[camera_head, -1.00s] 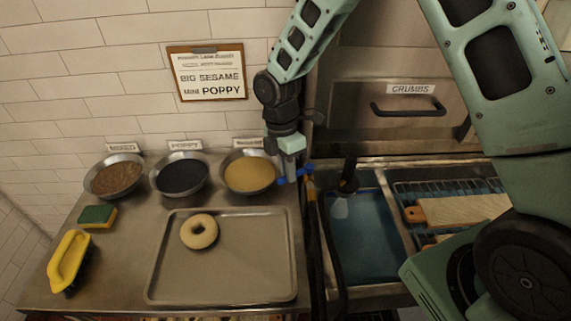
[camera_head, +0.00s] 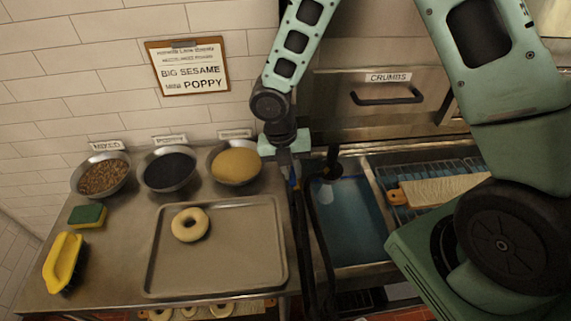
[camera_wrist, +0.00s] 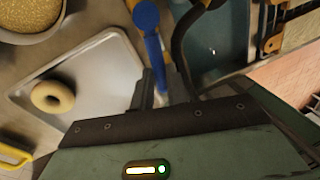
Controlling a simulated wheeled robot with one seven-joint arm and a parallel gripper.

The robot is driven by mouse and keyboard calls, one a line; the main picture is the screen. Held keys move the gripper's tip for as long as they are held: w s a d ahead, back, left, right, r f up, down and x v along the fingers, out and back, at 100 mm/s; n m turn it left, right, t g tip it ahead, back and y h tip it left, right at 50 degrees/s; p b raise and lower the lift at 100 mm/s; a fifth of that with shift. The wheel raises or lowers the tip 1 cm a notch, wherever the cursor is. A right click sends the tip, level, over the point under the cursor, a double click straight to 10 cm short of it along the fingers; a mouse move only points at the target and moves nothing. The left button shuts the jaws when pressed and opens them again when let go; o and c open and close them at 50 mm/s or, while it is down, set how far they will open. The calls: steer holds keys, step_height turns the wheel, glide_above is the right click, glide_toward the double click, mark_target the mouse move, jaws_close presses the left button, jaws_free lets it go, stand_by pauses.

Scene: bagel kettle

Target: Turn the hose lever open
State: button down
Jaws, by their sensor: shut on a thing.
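The blue hose lever (camera_wrist: 152,45) shows in the wrist view, running from a rounded blue end at the top down between my fingers. My gripper (camera_wrist: 158,88) is shut on this lever. In the head view my gripper (camera_head: 290,160) points down at the right end of the counter, beside the sink, and its fingers and most of the lever are hidden. A small blue bit (camera_head: 293,183) shows just below it. The black hose (camera_head: 318,225) hangs in a loop at the sink's left edge.
A metal tray (camera_head: 250,270) with a bagel (camera_head: 190,225) lies left of my gripper. The yellow-seed bowl (camera_head: 236,163) is close by on the left. The sink (camera_head: 350,220) holds blue water. A drawer handle (camera_head: 388,95) sticks out behind.

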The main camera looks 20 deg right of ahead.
steer(key=shift+s+d+r+n, duration=0.15)
steer(key=shift+d+n, duration=0.1)
steer(key=shift+n, duration=0.25)
steer(key=shift+s+d+f+n, duration=0.1)
steer(key=shift+d+n, duration=0.1)
steer(key=shift+n, duration=0.3)
steer(key=c, duration=1.4)
jaws_free()
steer(key=shift+r, duration=0.1)
steer(key=a+r, duration=0.1)
steer(key=r, duration=0.4)
steer(key=a+r, duration=0.1)
steer(key=r, duration=0.5)
steer(key=w+a+r, duration=0.1)
steer(key=r, duration=0.5)
steer(key=shift+b, duration=0.3)
steer(key=shift+f, duration=0.1)
